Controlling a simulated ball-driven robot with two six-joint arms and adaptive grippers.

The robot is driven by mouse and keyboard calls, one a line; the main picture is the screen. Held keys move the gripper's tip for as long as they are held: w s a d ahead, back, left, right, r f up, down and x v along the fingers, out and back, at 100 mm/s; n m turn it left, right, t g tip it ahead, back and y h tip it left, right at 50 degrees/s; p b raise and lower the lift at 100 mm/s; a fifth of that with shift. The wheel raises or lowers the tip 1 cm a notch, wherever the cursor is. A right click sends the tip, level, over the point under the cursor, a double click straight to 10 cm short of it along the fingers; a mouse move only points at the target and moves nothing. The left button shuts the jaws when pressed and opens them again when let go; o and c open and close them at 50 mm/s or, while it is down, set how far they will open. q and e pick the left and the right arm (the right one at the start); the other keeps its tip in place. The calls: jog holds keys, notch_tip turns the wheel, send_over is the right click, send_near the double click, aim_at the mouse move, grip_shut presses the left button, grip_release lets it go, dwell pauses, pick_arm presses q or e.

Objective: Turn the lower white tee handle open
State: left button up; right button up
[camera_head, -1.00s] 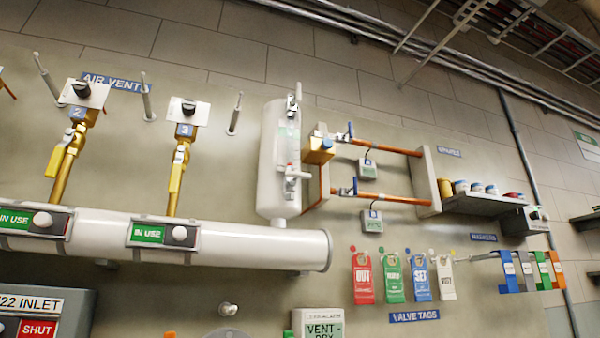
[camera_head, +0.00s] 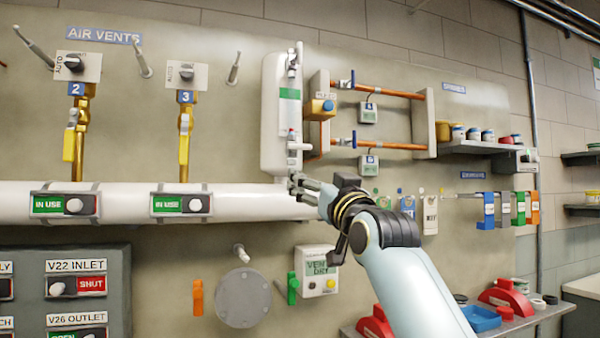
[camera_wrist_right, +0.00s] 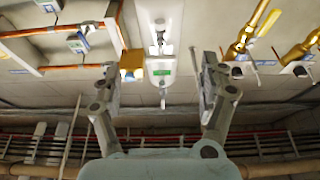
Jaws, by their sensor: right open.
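A white tank (camera_head: 275,105) with a green label and slim gauge fittings is mounted on the wall. The lower white tee handle (camera_head: 300,146) appears to be the small white piece at the gauge's bottom fitting. An upper white handle (camera_head: 299,52) stands at the top fitting. My right gripper (camera_head: 301,184) is just below the lower fitting and apart from it, in front of the white pipe's end. In the right wrist view the tank shows upside down between the spread, empty fingers of my right gripper (camera_wrist_right: 157,85). My left gripper is out of view.
The white pipe (camera_head: 120,205) runs left below the tank. Copper pipes (camera_head: 390,91) with blue-handled valves lie to the right. A Vent Dry box (camera_head: 316,270), a green handle (camera_head: 292,288) and a round grey plate (camera_head: 244,298) are below. A shelf (camera_head: 470,148) is at right.

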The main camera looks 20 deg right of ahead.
send_near(301, 147)
jog(key=p+x, duration=0.4)
jog(key=x, duration=0.6)
jog(key=shift+r, duration=0.1)
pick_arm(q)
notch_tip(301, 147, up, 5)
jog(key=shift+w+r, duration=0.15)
pick_arm(e)
jog(key=shift+w, duration=0.35)
